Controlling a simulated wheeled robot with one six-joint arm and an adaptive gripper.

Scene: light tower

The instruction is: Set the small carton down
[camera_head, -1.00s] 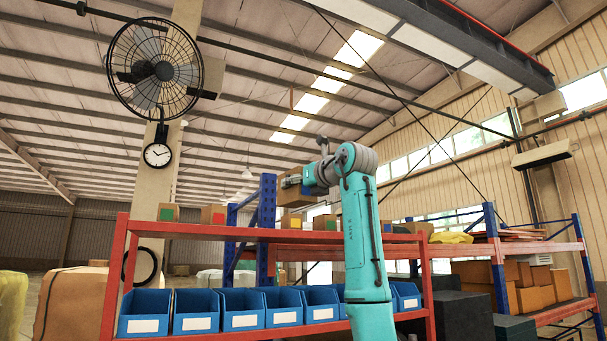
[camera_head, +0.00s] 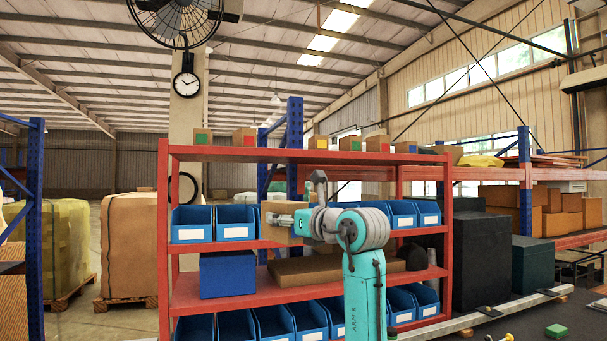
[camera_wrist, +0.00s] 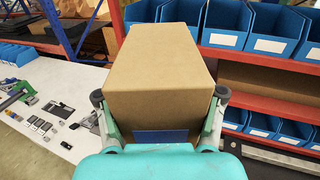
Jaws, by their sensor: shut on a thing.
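The small carton is a plain brown box with a blue patch low on its near face; it fills the middle of the wrist view (camera_wrist: 160,75). My gripper (camera_wrist: 160,112) is shut on it, with one finger on each side. In the head view my gripper (camera_head: 297,222) is in front of the red shelf rack, at the height of the row of blue bins, and the carton (camera_head: 278,220) shows in part beyond it. I cannot tell from these views whether the carton touches any surface.
The red rack (camera_head: 163,230) holds blue bins (camera_head: 191,224), a blue box (camera_head: 228,274) and a flat brown box (camera_head: 310,268). Small cartons (camera_head: 245,138) with coloured patches stand on its top board. The wrist view shows a white table (camera_wrist: 75,80) with small items at left.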

